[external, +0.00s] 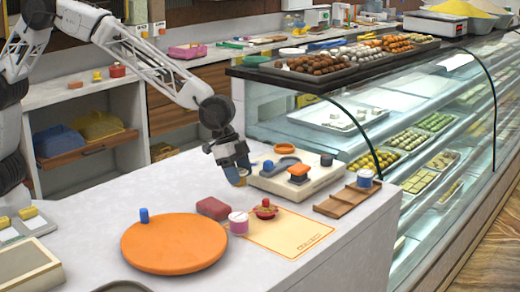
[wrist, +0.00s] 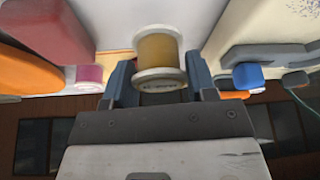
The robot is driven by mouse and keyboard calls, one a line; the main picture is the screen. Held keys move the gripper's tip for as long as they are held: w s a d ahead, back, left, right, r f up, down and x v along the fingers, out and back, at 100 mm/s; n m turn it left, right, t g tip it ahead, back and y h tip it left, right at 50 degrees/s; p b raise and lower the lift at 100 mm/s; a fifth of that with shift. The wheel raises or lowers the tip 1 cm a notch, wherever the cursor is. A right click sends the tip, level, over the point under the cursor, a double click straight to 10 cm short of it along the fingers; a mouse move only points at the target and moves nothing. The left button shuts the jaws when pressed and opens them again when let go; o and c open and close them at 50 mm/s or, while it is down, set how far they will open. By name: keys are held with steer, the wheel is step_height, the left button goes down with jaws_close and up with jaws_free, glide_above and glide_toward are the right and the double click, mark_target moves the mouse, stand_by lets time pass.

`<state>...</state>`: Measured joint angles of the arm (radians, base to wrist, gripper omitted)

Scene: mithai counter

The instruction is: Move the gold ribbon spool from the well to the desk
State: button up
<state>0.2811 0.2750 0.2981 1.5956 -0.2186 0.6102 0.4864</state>
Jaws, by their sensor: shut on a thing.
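The gold ribbon spool (wrist: 159,48), with white flanges, sits between the two fingers of my gripper (wrist: 159,80) in the wrist view. In the external view my gripper (external: 240,178) points down over the white counter, at the left edge of a cream block (external: 300,186); the spool (external: 242,173) is small and partly hidden by the fingers there. Whether its underside touches anything is unclear. The cream block carries an orange ring, a blue piece and an orange-and-dark piece. I cannot tell for sure which part is the well or the desk.
A large orange disc (external: 174,243) with a blue peg (external: 144,215) lies at front left. A dark red block (external: 213,208), pink-and-white pot (external: 239,223), red item (external: 265,208) and yellow mat (external: 290,234) are nearby. A brown wooden tray (external: 343,201) and blue-and-white spool (external: 364,178) stand right.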

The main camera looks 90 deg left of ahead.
mark_target(242, 185)
steer(key=shift+w+d, duration=0.15)
steer(key=shift+w, duration=0.25)
steer(key=shift+f, duration=0.1)
steer(key=shift+f, duration=1.7)
steer(key=shift+f, duration=0.1)
steer(key=o, duration=0.9)
steer(key=shift+v, duration=6.1)
